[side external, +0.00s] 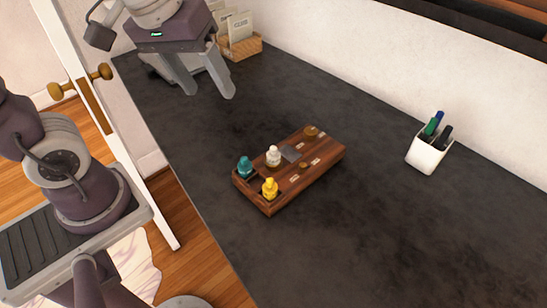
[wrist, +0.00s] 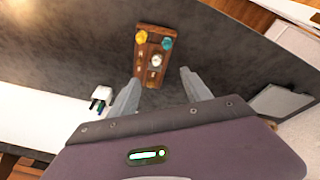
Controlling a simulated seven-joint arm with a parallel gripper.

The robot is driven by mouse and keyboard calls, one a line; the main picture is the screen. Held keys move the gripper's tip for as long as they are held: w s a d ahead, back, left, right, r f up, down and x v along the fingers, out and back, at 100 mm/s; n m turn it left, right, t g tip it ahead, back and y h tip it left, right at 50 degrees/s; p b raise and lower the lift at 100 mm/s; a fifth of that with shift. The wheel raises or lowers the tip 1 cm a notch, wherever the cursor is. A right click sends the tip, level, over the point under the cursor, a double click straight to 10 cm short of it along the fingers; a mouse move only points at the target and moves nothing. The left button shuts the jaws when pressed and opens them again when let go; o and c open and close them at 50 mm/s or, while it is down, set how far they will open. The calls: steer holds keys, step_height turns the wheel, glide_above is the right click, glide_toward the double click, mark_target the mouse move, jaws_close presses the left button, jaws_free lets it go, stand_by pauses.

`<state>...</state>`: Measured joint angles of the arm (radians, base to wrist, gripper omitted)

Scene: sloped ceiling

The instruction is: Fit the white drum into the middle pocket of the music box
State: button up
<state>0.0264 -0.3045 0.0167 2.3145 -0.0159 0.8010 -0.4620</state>
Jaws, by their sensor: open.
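The music box (side external: 310,170) is a low brown wooden block on the dark table. It carries a teal piece (side external: 245,167) and a yellow piece (side external: 270,188) at its left end. The white drum (side external: 273,156) stands upright on the box, just right of the teal piece; it also shows in the wrist view (wrist: 156,60). I cannot tell whether it sits in a pocket, as its foot is hard to see. My gripper (side external: 211,95) is open and empty, well above the table, up and left of the box. In the wrist view, the box (wrist: 147,54) appears beyond and between the fingers.
A white cup with pens (side external: 428,155) stands right of the box near the wall. A wooden holder with cards (side external: 240,47) stands at the back, behind my gripper. A door with a brass knob (side external: 80,82) is at the left. The table (side external: 350,240) around the box is clear.

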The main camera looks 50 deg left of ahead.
steer(key=w+f+n+g, duration=0.1)
steer(key=w+f+n, duration=0.2)
steer(key=w+f, duration=0.15)
steer(key=n+g, duration=0.3)
steer(key=n, duration=0.5)
glide_above(273, 147)
steer(key=f, duration=1.4)
steer(key=shift+s+d+f, duration=0.2)
steer(key=shift+d, duration=0.05)
steer(key=f, duration=0.6)
steer(key=shift+w+a+f, duration=0.15)
steer(key=shift+w+f, duration=0.05)
steer(key=shift+f, duration=0.2)
jaws_close()
